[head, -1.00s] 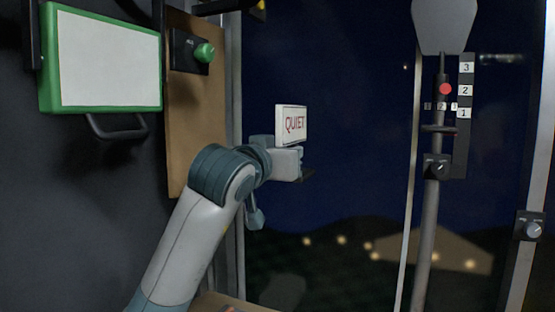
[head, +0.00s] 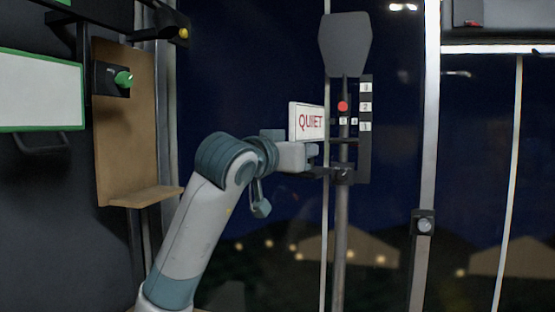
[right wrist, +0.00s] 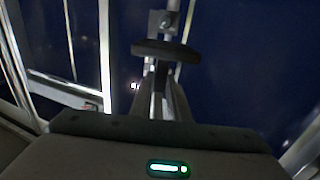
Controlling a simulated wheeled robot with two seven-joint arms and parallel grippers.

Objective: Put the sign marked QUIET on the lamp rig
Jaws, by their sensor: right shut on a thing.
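The white sign (head: 306,121) with red QUIET lettering stands upright in the head view. My right gripper (head: 311,155) is shut on its lower part. The lamp rig (head: 341,235) is a grey pole with a dark lamp head (head: 346,45), a red button (head: 342,106) and a strip numbered 1 to 3 (head: 365,125). The sign's right edge appears close beside the pole; whether they touch I cannot tell. In the right wrist view the gripper (right wrist: 160,100) points towards a dark crosspiece (right wrist: 165,50) and a pole with a knob. My left gripper is not in view.
A brown board with a ledge (head: 150,196) and a green knob (head: 123,79) is on the left, beside a green-framed white panel (head: 38,92). A bright window post with a knob (head: 424,223) stands right of the rig. Dark window fills the background.

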